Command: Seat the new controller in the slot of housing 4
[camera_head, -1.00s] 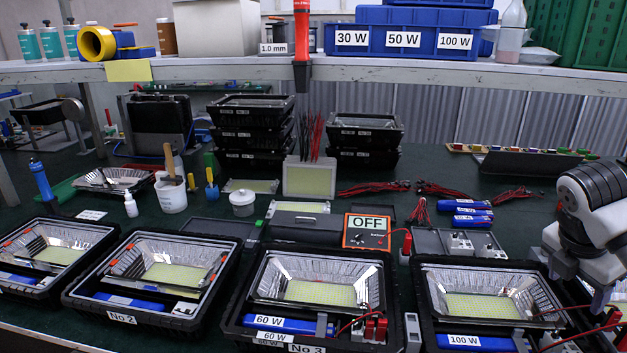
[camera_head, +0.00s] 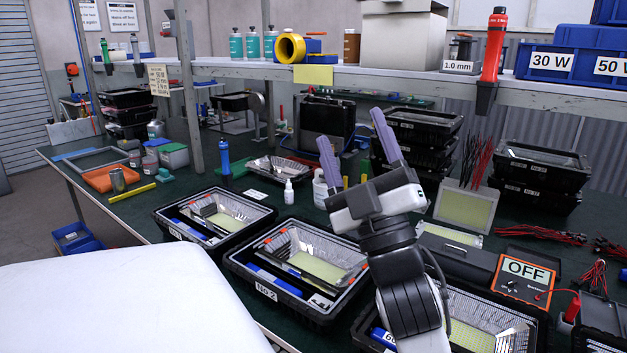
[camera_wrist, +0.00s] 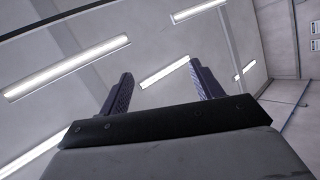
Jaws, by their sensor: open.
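My gripper (camera_head: 351,127) is raised above the bench in the head view, its two purple fingers apart and empty, pointing up. The wrist view also shows the spread fingers (camera_wrist: 160,74) with nothing between them. Housing 4 is outside the head view now, and I cannot pick out the new controller. The housing marked No 2 (camera_head: 266,290) lies left of my arm, with a blue controller (camera_head: 274,282) along its front. The housing to its right (camera_head: 527,315) is partly hidden behind my arm.
Another open housing (camera_head: 160,221) lies at the left. The OFF meter (camera_head: 522,277) stands at the right. Stacked black housings (camera_head: 420,128) stand behind my gripper, beneath a shelf (camera_head: 360,80) with blue bins. An orange tray (camera_head: 105,178) lies on the far left of the bench.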

